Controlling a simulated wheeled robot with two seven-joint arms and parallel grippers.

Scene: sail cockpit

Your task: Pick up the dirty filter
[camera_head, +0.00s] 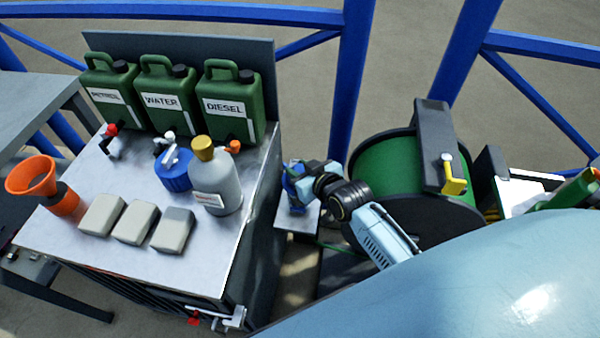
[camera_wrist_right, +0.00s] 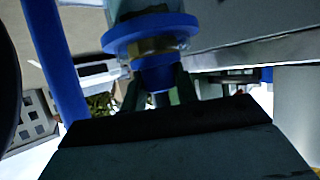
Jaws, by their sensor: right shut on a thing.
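My right gripper (camera_head: 297,192) is just right of the workbench, low beside its side wall. In the right wrist view its dark fingers (camera_wrist_right: 159,90) are shut on the lower part of a blue round-flanged filter piece (camera_wrist_right: 157,75) with a brass-coloured ring. The piece also shows as a small blue patch in the head view (camera_head: 290,184), partly hidden by the gripper. I cannot tell from its surface whether it is dirty, nor whether it is clear of the fitting above it. My left gripper is not in view.
The grey workbench (camera_head: 110,250) holds green jerrycans (camera_head: 232,105), a blue filter-like canister (camera_head: 173,170), a grey bottle (camera_head: 216,182), an orange funnel (camera_head: 32,177) and pale blocks (camera_head: 134,222). Blue railings (camera_head: 350,80) stand behind.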

